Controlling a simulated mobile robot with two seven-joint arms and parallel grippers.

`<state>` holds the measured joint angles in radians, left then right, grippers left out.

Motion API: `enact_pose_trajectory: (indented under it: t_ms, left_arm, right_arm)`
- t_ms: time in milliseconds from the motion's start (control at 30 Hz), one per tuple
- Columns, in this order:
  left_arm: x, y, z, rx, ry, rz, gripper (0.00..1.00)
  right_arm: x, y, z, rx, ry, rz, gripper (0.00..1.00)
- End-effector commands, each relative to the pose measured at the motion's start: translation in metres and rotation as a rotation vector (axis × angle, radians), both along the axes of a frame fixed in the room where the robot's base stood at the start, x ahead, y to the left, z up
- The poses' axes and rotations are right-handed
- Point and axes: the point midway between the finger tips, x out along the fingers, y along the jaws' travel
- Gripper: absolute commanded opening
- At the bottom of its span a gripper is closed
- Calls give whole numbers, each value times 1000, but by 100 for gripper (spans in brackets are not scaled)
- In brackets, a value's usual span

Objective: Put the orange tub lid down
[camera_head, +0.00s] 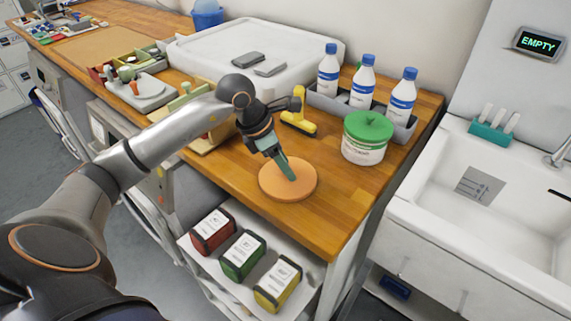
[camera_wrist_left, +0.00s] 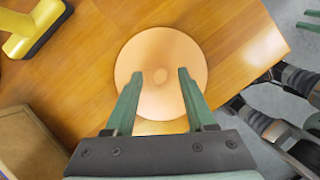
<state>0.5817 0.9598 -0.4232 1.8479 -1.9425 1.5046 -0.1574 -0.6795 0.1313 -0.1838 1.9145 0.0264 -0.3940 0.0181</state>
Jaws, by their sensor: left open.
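The orange tub lid (camera_head: 278,189) is a round disc lying flat on the wooden counter near its front right corner. In the left wrist view the lid (camera_wrist_left: 160,97) shows whole, with a small round bump near its middle. My left gripper (camera_head: 290,178) points down at the lid from above. In the left wrist view its two green fingers (camera_wrist_left: 168,74) are spread apart over the lid, on either side of the bump, with nothing between them. I cannot tell if the tips touch the lid.
A white tub with a green lid (camera_head: 365,150) stands right of the lid, in front of a grey tray with white bottles (camera_head: 360,88). A yellow tool (camera_head: 298,124) lies behind the lid. A sink (camera_head: 490,190) is at right. Several cartons (camera_head: 242,256) sit on a shelf below.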

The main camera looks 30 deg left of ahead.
Motion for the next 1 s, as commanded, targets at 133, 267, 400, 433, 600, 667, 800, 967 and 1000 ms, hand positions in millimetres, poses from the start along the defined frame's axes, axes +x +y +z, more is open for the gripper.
enact_pose_trajectory:
  t_ms: [133, 267, 400, 433, 600, 667, 800, 967, 1000]
  left_arm:
    - [-9, 9, 27, 5, -7, 1, 55]
    - [-18, 16, 54, 5, -6, 2, 55]
    - [-27, 23, 79, 4, -4, 2, 55]
    - [-29, 24, 84, 3, -5, 1, 55]
    - [-35, 28, 100, 2, -2, 0, 55]
    - [-36, 29, 102, 2, -1, 0, 55]
    - [-37, 29, 104, 1, 1, 0, 55]
    - [-37, 29, 103, 1, 0, 0, 55]
    - [-37, 29, 103, 1, 0, 0, 55]
  right_arm:
    - [0, 0, -2, 0, 0, 0, 50]
    - [0, 0, -2, 0, 0, 0, 50]
    - [0, 0, -2, 0, 0, 0, 50]
    - [0, 0, -2, 0, 0, 0, 50]
    - [0, 0, -2, 0, 0, 0, 50]
    - [0, 0, -2, 0, 0, 0, 50]
    - [0, 0, -2, 0, 0, 0, 50]
    - [0, 0, -2, 0, 0, 0, 50]
    - [0, 0, -2, 0, 0, 0, 50]
